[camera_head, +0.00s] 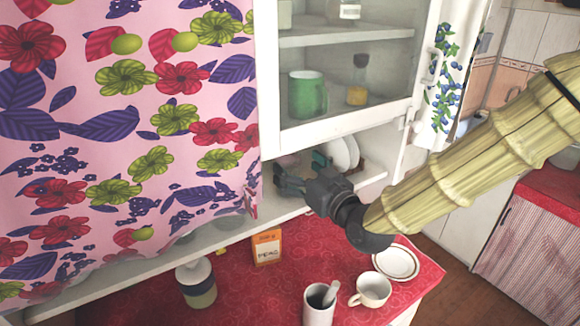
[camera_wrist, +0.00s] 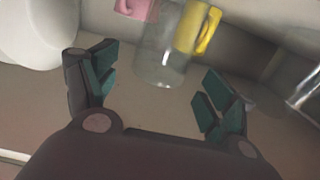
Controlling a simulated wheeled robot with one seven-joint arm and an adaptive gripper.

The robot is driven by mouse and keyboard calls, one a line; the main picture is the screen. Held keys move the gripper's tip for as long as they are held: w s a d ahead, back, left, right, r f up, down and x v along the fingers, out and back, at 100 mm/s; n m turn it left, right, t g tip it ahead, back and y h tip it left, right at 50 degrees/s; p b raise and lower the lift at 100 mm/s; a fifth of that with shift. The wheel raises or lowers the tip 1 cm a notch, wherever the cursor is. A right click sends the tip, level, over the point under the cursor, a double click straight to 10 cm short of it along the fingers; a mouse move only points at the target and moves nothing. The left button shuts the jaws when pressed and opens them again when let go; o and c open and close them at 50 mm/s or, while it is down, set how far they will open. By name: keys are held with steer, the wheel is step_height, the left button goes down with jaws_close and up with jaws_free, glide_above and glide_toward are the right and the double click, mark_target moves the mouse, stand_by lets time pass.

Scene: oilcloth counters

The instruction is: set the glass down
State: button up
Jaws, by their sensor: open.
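In the wrist view, a clear glass (camera_wrist: 160,58) stands upright on a shelf (camera_wrist: 150,118), just beyond the gap between my fingers. My gripper (camera_wrist: 157,88) is open, with teal pads on both sides and space between each pad and the glass. In the head view, my gripper (camera_head: 298,178) reaches into the low shelf under the glazed cabinet. The glass cannot be made out there.
A pink item (camera_wrist: 133,8) and a yellow item (camera_wrist: 200,28) are behind the glass. A white rounded item (camera_wrist: 35,30) is at left, another clear item (camera_wrist: 305,90) at right. Below, the red counter (camera_head: 250,300) holds a white cup (camera_head: 370,291) and a plate (camera_head: 397,262).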

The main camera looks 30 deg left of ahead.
steer(key=b+v, duration=0.2)
steer(key=v, duration=0.5)
steer(key=shift+d, duration=0.2)
